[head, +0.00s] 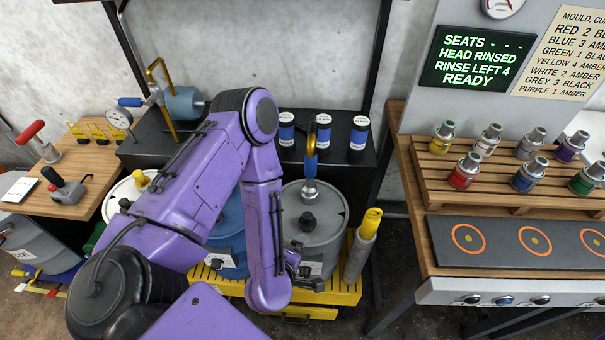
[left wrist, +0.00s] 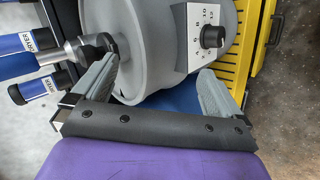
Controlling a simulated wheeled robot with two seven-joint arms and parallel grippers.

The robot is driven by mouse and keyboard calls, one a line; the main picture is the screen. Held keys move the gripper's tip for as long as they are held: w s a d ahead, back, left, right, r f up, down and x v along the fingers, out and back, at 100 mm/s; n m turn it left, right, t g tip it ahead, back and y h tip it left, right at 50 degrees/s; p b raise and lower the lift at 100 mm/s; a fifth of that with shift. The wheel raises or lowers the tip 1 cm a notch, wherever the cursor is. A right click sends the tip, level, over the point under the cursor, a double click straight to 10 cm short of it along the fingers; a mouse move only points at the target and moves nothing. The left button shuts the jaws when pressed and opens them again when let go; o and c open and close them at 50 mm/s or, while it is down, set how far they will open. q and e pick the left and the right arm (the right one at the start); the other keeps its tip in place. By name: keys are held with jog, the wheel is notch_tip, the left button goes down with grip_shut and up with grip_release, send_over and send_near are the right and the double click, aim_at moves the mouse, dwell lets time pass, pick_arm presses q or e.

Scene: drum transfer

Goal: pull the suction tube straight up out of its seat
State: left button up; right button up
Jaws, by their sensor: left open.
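A tube (head: 310,168) with a yellow bent top, blue grip and silver lower part stands upright at the grey drum (head: 328,240). I take it for the suction tube; its lower end is hidden. The left wrist view shows its silver part (left wrist: 72,52) at the left, by a black cap on the drum (left wrist: 150,40). My left gripper (head: 296,266) is low at the drum's front, mostly hidden by my arm. In the left wrist view its fingers (left wrist: 158,72) are wide apart, with nothing gripped. The tube is not between them. My right gripper is out of view.
A yellow-topped grey cylinder (head: 361,250) stands right of the drum on a yellow pallet (head: 345,294). A blue drum (head: 228,232) is partly behind my arm. Several blue-labelled canisters (head: 322,135) stand behind. At right, a bench holds a wooden rack (head: 440,168) of coloured jars.

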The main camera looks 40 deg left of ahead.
pick_arm(q)
jog(key=w+r+n+t+y+p, duration=0.1)
jog(key=w+r+n+t+y, duration=0.25)
jog(key=w+r+n, duration=0.65)
jog(key=n+y, duration=0.2)
jog(key=n, duration=1)
send_near(310, 170)
jog(key=shift+t, duration=0.25)
jog(key=b+x, duration=0.2)
jog(key=x, duration=0.8)
jog(key=shift+a+f, duration=0.2)
jog(key=shift+f, duration=0.05)
jog(key=shift+w+a+b, duration=0.35)
jog(key=shift+w, duration=0.3)
grip_shut()
